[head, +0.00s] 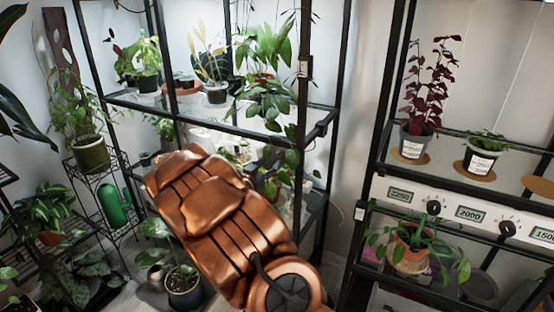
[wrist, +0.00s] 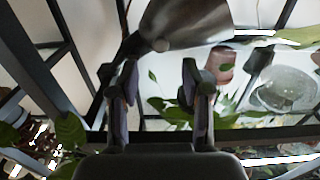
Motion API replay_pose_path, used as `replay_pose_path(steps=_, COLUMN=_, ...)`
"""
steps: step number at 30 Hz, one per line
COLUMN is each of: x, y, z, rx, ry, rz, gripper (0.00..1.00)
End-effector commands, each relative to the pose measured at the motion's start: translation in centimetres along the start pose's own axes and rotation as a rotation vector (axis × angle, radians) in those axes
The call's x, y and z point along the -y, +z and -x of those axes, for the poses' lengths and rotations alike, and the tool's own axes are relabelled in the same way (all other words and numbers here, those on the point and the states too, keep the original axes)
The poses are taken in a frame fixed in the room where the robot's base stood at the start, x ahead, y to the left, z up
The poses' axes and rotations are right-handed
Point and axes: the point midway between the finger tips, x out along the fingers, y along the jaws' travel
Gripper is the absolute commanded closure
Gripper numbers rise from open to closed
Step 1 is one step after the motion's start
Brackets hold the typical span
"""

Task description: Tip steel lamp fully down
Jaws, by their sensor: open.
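A grey metal shade, which looks like the steel lamp (wrist: 190,25), shows at the top middle of the wrist view. It flares out to the right, and its upper part is cut off by the frame edge. My gripper (wrist: 160,82) is open and empty, with its two fingers apart below the shade in the picture. I see no clear contact between fingers and shade. In the head view my copper-coloured arm covers the middle of the shelf, and I cannot make out the lamp or the gripper there.
A reddish pot (wrist: 220,62) and a clear dome (wrist: 285,90) are right of the fingers, with leaves close by. Dark shelf posts and bars surround the arm. Potted plants stand on the upper glass shelf (head: 120,98). A right rack holds a dark red plant (head: 424,88).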

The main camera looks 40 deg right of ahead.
Motion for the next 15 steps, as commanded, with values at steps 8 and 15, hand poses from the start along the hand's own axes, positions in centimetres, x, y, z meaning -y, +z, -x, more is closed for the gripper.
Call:
replay_pose_path(steps=8, x=0.0, y=0.1, z=-3.2, rx=0.003, ry=0.0, rz=-0.002, gripper=0.52)
replay_pose_path(steps=15, x=0.0, y=0.2, z=-5.2, rx=0.002, ry=0.0, rz=0.001, gripper=0.52)
